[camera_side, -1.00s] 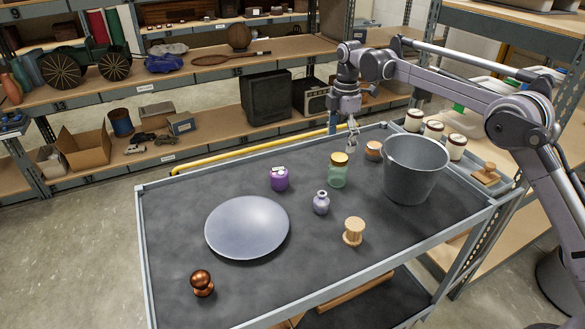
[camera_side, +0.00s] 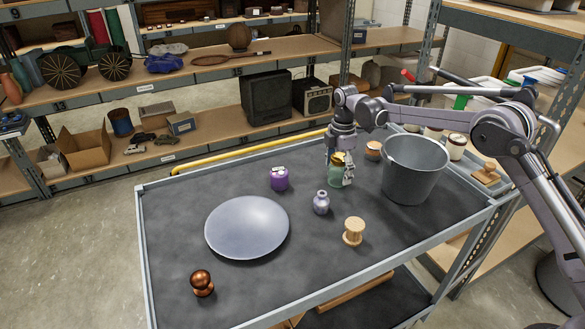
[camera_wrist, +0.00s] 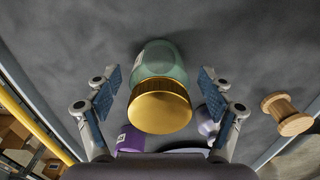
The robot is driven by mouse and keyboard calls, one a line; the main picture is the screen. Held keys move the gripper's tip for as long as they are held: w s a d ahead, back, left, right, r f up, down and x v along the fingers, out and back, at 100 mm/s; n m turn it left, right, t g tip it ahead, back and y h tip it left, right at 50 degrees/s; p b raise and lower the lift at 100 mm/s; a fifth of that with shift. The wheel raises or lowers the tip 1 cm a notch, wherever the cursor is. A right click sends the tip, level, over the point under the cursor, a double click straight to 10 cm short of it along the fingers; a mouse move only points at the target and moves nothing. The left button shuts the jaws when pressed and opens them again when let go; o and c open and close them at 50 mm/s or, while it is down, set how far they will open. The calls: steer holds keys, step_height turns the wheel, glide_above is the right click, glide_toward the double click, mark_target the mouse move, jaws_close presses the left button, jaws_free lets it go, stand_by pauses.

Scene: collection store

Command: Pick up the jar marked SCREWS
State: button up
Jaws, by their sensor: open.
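A green glass jar (camera_side: 335,181) with a gold lid stands upright on the dark top of the cart. In the wrist view its gold lid (camera_wrist: 160,106) and green body (camera_wrist: 163,58) lie between my two fingers, with a gap on each side. A pale patch shows on the jar's side, but I cannot read any lettering. My gripper (camera_side: 342,170) is open around the upper part of the jar; it also shows in the wrist view (camera_wrist: 158,92) with both fingers apart. In the side view the fingers partly hide the jar.
A purple jar (camera_side: 279,180), small lilac vase (camera_side: 321,203), wooden spool (camera_side: 354,232) and grey bucket (camera_side: 412,172) stand near. A grey plate (camera_side: 247,228) and copper knob (camera_side: 202,283) are farther off.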

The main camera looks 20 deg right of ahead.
steer(key=shift+f, duration=0.1)
steer(key=shift+c, duration=0.3)
steer(key=c, duration=1.3)
